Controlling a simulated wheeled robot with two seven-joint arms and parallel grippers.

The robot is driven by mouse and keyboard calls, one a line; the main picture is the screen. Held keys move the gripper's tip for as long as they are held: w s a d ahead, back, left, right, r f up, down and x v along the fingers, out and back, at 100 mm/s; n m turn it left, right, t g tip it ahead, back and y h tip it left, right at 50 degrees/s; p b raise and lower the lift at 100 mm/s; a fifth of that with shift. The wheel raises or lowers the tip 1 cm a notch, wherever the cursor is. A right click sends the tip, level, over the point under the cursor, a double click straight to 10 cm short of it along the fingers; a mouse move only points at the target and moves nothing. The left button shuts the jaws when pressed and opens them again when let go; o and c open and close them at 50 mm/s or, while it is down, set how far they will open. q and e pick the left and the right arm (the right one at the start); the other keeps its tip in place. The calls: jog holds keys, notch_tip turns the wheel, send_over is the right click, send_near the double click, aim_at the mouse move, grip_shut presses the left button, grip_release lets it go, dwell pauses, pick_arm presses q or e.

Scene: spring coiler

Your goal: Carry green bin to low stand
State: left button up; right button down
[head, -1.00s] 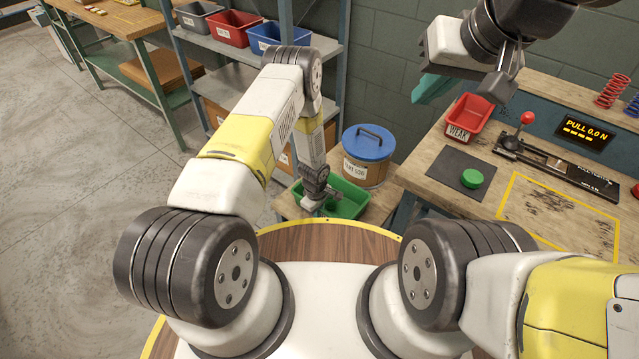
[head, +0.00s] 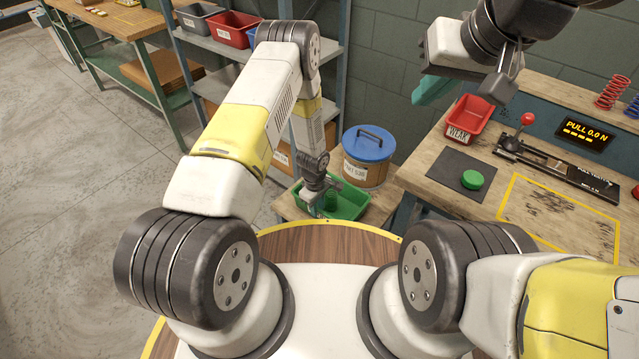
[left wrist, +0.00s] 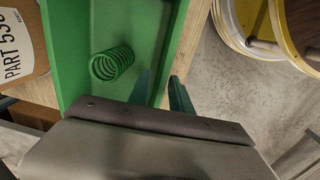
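The green bin (head: 345,200) stands on a low wooden stand (head: 290,207) beside the workbench. In the left wrist view the bin (left wrist: 80,60) holds a green coil spring (left wrist: 111,64). My left gripper (head: 320,211) reaches down at the bin's left side in the head view. In the left wrist view its teal fingers (left wrist: 163,94) straddle one bin wall, one inside and one outside. They look open, with a gap beside the wall; contact is unclear. My right gripper (head: 435,88) hangs high near the workbench, its fingertips partly hidden.
A blue-lidded tub (head: 367,155) stands right behind the bin on the same stand. A shelf (head: 215,45) with bins is behind. The left floor is clear.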

pick_arm(q)
jog(key=a+r+m+t, duration=0.1)
jog(key=a+r+m, duration=0.15)
jog(key=r, duration=1.55)
jog(key=a+r+m+t, duration=0.1)
jog(key=a+r+m, duration=0.15)
jog(key=r, duration=1.65)
jog(key=s+a+r+m+t+h, duration=0.1)
jog(key=s+a+r, duration=0.1)
jog(key=s+r, duration=0.35)
jog(key=s+a+r+m+t, duration=0.1)
jog(key=s+a+r, duration=0.15)
jog(key=r, duration=0.65)
jog(key=s+a+r+m+t, duration=0.1)
jog(key=s+r+m, duration=0.3)
jog(key=s, duration=1)
jog(key=shift+r+t+h, duration=0.3)
jog(key=shift+r+h, duration=0.1)
jog(key=shift+r, duration=0.9)
jog(key=shift+a, duration=0.1)
